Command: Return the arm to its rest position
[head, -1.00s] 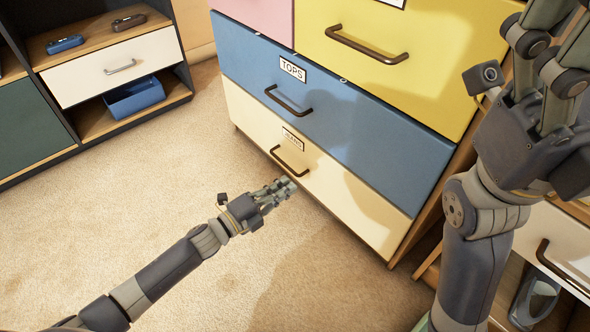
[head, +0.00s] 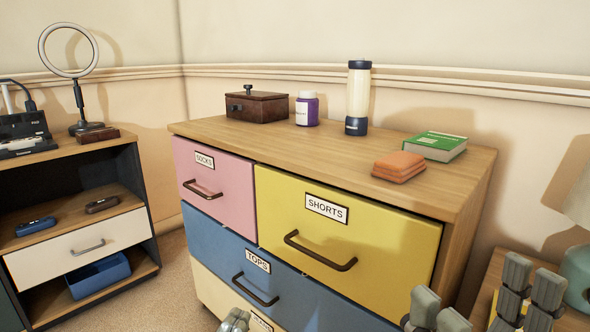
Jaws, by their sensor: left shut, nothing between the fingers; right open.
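Only the grey fingertips of my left gripper (head: 235,321) show, at the bottom edge of the head view. They are shut and empty, in front of the cream bottom drawer (head: 207,291) of the dresser, below the handle of the blue TOPS drawer (head: 300,296). Whether they touch the dresser I cannot tell. My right gripper (head: 478,290) is raised at the lower right, its grey fingers spread open and empty. Both arms are otherwise out of view.
The wooden dresser (head: 330,149) has closed pink SOCKS (head: 222,178) and yellow SHORTS (head: 375,245) drawers. A shelf unit (head: 75,150) is left; a lamp (head: 580,270) is right.

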